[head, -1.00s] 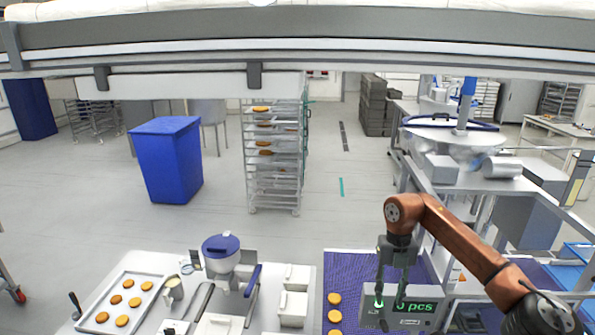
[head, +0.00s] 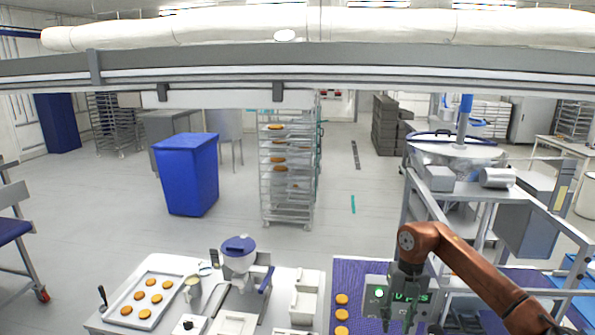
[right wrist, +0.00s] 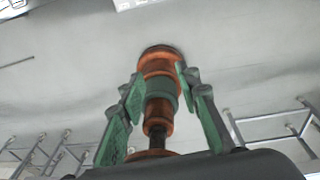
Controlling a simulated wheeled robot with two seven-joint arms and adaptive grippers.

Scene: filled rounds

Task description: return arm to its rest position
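My right arm comes in from the right in the head view and hangs down, with its right gripper (head: 398,318) in front of the counter display box. In the right wrist view its two green-padded fingers (right wrist: 160,78) stand apart, so it is open. An orange-brown jointed part, which looks like my own arm, shows between and beyond the fingers. I see nothing clasped by the pads. My left arm and gripper are not in view.
The display box (head: 376,294) stands behind the gripper, beside filled rounds (head: 341,315) on a blue mat (head: 352,270). A metal frame stands right of the arm.

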